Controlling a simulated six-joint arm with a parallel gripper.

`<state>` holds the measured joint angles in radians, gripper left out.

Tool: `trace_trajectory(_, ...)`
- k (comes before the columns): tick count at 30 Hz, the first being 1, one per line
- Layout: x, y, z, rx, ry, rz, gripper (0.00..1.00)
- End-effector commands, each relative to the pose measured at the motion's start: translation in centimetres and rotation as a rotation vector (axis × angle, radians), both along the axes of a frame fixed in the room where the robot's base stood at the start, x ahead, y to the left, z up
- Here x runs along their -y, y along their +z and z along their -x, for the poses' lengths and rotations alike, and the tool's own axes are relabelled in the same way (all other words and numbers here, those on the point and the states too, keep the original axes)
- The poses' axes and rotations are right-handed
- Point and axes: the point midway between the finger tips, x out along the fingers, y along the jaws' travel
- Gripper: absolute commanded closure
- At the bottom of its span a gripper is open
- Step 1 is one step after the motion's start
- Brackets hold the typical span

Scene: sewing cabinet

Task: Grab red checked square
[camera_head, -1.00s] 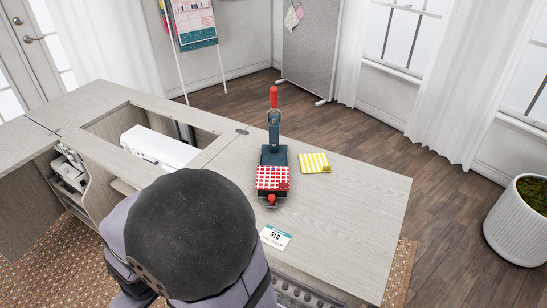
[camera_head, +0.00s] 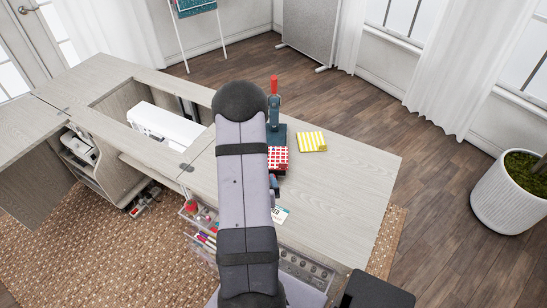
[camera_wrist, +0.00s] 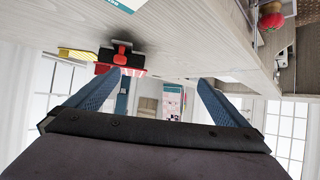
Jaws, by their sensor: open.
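The red checked square (camera_head: 279,158) lies on the base of a dark blue press tool (camera_head: 273,118) with a red-tipped handle. My arm hides part of its left side in the head view. In the tilted, upside-down wrist view, a red strip of the square (camera_wrist: 103,69) shows low behind the tool's black and red front end (camera_wrist: 121,53). My gripper (camera_wrist: 157,82) has its two blue fingers spread wide, with nothing between them. The square is ahead of the fingers, off to the left in that view.
A yellow striped square (camera_head: 312,142) lies right of the tool. A white card (camera_head: 280,214) lies on the cabinet top (camera_head: 345,185) near its front edge. An open recess with a white sewing machine (camera_head: 165,125) is at left. The right part of the top is clear.

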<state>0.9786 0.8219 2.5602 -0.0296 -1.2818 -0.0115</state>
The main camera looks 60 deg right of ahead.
Motion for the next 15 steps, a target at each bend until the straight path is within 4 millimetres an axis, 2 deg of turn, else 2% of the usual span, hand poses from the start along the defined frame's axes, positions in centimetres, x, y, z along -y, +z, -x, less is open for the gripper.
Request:
trace_trajectory(1, 0.8, -0.2, 1.6, 0.014, -0.043, 0.019, 0.00)
trace_trajectory(6, 2.5, 0.2, 4.7, 0.059, -0.128, 0.089, 0.00)
trace_trajectory(10, 2.9, 0.5, 5.6, 0.072, -0.152, 0.111, 0.00)
trace_trajectory(15, 3.2, 0.4, 5.6, 0.075, -0.155, 0.118, 0.00)
